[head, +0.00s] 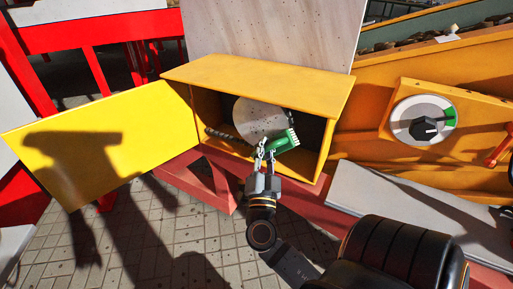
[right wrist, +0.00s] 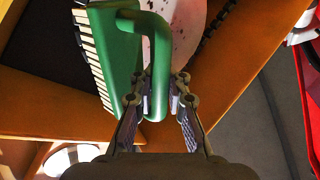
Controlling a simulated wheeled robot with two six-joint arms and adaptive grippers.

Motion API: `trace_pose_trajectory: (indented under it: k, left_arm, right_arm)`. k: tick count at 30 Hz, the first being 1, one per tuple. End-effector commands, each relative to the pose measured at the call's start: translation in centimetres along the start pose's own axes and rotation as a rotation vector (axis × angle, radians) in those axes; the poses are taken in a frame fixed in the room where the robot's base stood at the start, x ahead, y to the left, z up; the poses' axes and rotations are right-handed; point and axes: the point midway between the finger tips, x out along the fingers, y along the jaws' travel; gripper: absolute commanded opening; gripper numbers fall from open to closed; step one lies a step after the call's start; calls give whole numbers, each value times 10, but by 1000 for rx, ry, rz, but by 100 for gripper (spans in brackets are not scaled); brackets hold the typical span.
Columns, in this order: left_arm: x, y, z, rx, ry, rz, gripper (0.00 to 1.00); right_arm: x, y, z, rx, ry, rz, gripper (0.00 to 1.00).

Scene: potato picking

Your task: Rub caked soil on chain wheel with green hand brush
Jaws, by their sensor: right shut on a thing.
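The green hand brush (head: 284,141) is in my right gripper (head: 265,155), at the mouth of the open yellow box. In the right wrist view, the right gripper (right wrist: 160,88) is shut on the handle of the brush (right wrist: 122,50), whose pale bristles face left. The chain wheel (head: 258,117) is a grey disc inside the box, behind the brush. In the right wrist view, part of the wheel (right wrist: 183,18) shows with dark specks on it. I cannot tell whether the bristles touch the wheel. My left gripper is not in view.
The yellow box (head: 260,72) surrounds the wheel on its sides, and its yellow door (head: 100,140) stands open to the left. A dark chain (head: 222,134) runs beside the wheel. A dial (head: 424,120) is on the yellow machine at right. Paved floor lies below.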

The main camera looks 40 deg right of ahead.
Motion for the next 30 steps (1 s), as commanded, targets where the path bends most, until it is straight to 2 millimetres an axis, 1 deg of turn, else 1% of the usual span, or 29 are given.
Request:
trace_pose_trajectory:
  k: [1, 8, 15, 18, 20, 23, 27, 30]
  left_arm:
    - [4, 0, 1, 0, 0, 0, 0]
    - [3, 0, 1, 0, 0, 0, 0]
    - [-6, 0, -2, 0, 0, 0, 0]
    - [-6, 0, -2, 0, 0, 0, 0]
    - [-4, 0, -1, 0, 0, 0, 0]
    - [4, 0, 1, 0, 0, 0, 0]
    - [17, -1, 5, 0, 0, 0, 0]
    - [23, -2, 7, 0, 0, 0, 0]
  right_arm:
    - [-2, 2, -1, -1, -1, -3, 0]
    - [-2, 3, -6, 0, -1, -1, 0]
    - [6, -6, -18, 2, 0, -2, 0]
    - [8, -7, -19, 0, -1, -2, 0]
    - [7, -6, -18, 1, -1, 0, 0]
    - [9, -8, -11, 5, 1, 3, 0]
    - [14, -16, 0, 7, 1, 2, 0]
    - [18, -22, 7, 5, 1, 3, 0]
